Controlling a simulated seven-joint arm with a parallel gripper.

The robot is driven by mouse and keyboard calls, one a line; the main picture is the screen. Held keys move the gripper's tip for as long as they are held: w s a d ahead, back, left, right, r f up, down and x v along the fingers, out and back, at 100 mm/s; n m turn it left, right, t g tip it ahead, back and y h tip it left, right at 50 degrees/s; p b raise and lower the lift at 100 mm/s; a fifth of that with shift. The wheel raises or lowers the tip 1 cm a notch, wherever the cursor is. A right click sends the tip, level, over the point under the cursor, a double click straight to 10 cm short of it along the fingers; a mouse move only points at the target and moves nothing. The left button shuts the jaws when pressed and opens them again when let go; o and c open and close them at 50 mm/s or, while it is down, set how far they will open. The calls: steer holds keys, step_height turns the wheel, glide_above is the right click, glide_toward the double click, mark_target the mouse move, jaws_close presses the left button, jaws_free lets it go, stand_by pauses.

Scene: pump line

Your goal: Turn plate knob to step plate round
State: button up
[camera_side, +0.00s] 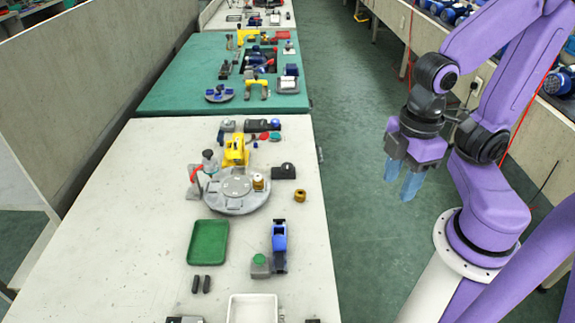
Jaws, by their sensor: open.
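The round grey plate (225,200) lies flat on the white bench, past the green tray. A small brass-coloured knob (258,182) stands up on its right part; I take this for the plate knob. A yellow device (236,152) stands at the plate's far edge, and a red-handled stand (194,180) is at its left edge. My gripper (406,183) hangs over the floor to the right of the bench, well apart from the plate. Its bluish fingers point down and are open, with nothing between them.
A loose brass ring (300,195) and a black block (284,172) lie right of the plate. Nearer are a green tray (208,243), a blue device (279,246), a green button box (260,265) and a white tray (252,309). The bench's left side is bare.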

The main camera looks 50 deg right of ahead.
steer(key=shift+o, duration=0.9)
steer(key=shift+w, duration=0.1)
steer(key=m+g+y, duration=0.1)
steer(key=m+y, duration=0.2)
steer(key=m, duration=2.1)
glide_above(287, 165)
steer(key=s+a, duration=0.2)
steer(key=s, duration=0.4)
step_height(287, 165, down, 3)
steer(key=w+d+f+m+y, duration=0.1)
steer(key=w+d+f+m, duration=0.2)
steer(key=w+d+m, duration=0.5)
steer(key=shift+n+t, duration=0.4)
steer(key=shift+n, duration=0.3)
steer(key=x, duration=0.5)
steer(key=s+x, duration=0.1)
steer(key=x, duration=0.5)
steer(key=s+d+x, duration=0.1)
steer(key=x, duration=0.5)
steer(key=shift+s+f, duration=0.1)
steer(key=shift+f, duration=0.1)
steer(key=c, duration=1)
